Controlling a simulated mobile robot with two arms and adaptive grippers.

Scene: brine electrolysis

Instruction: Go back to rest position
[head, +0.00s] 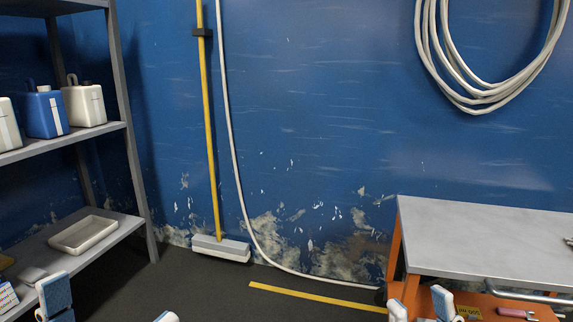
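My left gripper (108,308) shows only at the bottom left edge, as two white fingertips with blue pads set wide apart. It is open, with nothing between the tips. My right gripper (420,307) shows at the bottom edge in front of the orange workbench (400,240). Its two white and blue fingertips stand apart with a gap between them, and no held thing shows. The rest of both grippers and both arms is below the picture.
A grey shelf (133,180) at left holds a blue jug (45,113), white jugs (84,105) and a pale tray (83,236). A yellow-handled broom (210,130) leans on the blue wall. A white hose (232,150) hangs down. Dark floor between shelf and bench is open.

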